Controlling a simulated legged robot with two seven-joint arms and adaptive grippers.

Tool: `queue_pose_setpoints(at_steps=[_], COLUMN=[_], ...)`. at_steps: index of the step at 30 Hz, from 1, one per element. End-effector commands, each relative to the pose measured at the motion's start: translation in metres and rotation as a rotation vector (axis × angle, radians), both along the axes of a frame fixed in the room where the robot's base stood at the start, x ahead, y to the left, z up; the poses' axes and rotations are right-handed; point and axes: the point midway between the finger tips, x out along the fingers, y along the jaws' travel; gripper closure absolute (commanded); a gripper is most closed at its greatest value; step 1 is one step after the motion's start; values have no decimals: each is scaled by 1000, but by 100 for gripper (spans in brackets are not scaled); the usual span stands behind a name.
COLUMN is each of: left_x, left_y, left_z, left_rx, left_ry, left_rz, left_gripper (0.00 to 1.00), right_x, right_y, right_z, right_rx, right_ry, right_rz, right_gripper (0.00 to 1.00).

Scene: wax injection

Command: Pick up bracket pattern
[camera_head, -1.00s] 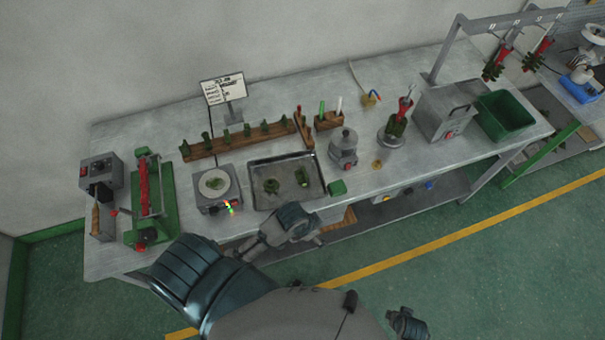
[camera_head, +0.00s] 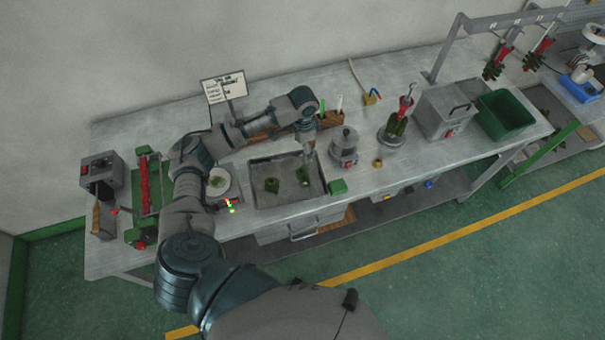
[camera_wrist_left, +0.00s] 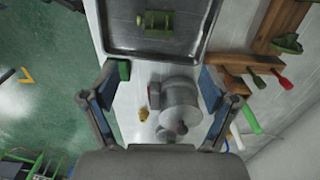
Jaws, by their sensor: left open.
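I cannot tell for sure which is the bracket pattern. My left gripper (camera_head: 308,156) hangs above the tray's right back part, close to the right piece. In the left wrist view, my open, empty gripper (camera_wrist_left: 163,78) has its fingers spread wide near the tray's edge (camera_wrist_left: 150,55). One green piece (camera_wrist_left: 157,20) lies in the tray ahead of the fingers, not between them. My right gripper is not in view.
A grey pot (camera_head: 343,148) and a green block (camera_head: 337,187) stand right of the tray. A wooden rack (camera_head: 258,134) lies behind, partly hidden by my arm. A hot plate (camera_head: 232,198) is at left, partly covered. The bench front right is fairly clear.

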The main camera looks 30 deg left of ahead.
Motion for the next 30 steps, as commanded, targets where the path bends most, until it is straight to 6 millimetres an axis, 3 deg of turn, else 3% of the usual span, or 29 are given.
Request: queue_pose_setpoints(at_steps=[10,19,27,30], left_x=[-1,-1,-3,-3], left_y=[-1,0,2,2], left_z=[-80,-108,-148,-152], left_rx=[-1,-1,0,-1], left_ry=[2,1,0,-2], left_rz=[-1,-1,-1,-2], left_gripper=[15,15,15,15], right_x=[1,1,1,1], right_y=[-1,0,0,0], right_z=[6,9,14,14], right_rx=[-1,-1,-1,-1], right_ry=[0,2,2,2], right_rz=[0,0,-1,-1], right_gripper=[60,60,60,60])
